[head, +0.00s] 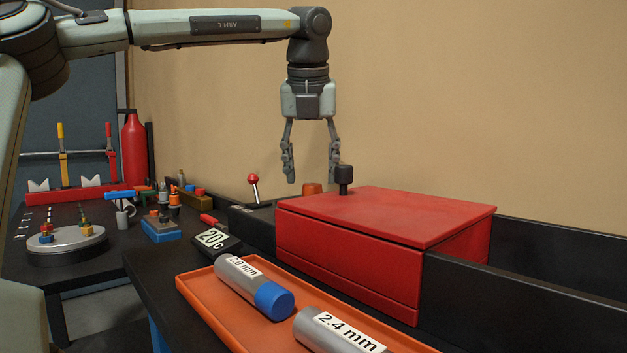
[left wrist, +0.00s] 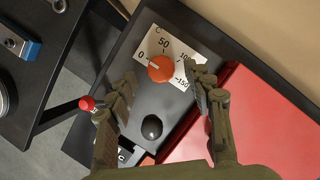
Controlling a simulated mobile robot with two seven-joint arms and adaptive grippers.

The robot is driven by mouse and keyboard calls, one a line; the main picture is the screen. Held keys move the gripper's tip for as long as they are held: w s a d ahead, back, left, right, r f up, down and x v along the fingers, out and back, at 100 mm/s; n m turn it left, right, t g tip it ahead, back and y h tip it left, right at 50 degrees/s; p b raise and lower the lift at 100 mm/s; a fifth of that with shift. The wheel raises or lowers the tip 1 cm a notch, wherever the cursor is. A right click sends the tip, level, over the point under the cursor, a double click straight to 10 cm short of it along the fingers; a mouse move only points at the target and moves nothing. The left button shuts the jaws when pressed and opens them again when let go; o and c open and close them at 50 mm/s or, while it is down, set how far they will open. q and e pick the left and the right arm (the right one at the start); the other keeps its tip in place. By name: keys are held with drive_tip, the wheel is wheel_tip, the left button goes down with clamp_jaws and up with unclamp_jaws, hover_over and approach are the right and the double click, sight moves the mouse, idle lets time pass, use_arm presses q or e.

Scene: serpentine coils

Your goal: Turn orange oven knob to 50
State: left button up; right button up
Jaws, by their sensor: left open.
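The orange oven knob (left wrist: 160,69) sits on a white dial plate (left wrist: 171,47) marked 0, 50, 100 and 150 in the left wrist view. In the head view the knob (head: 312,188) shows as a small orange shape behind the red box. My left gripper (head: 310,181) is open and points down above the knob area, with nothing between its fingers. In the left wrist view its fingertips (left wrist: 160,78) lie on either side of the knob's lower part. I cannot tell the height gap exactly. The knob's pointer is not clear. My right gripper is not in view.
A black knob on a post (head: 344,178) stands close beside the left gripper's right finger. A red-balled lever (head: 253,181) stands to the left. The red box (head: 390,215) and an orange tray (head: 212,308) with labelled cylinders are in front.

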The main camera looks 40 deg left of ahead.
use_arm(q)
drive_tip(key=shift+x, duration=1.05)
drive_tip(key=shift+w, duration=0.1)
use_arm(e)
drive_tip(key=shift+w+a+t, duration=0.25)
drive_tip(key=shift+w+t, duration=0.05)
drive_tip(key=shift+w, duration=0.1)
use_arm(q)
drive_tip(key=shift+c, duration=0.3)
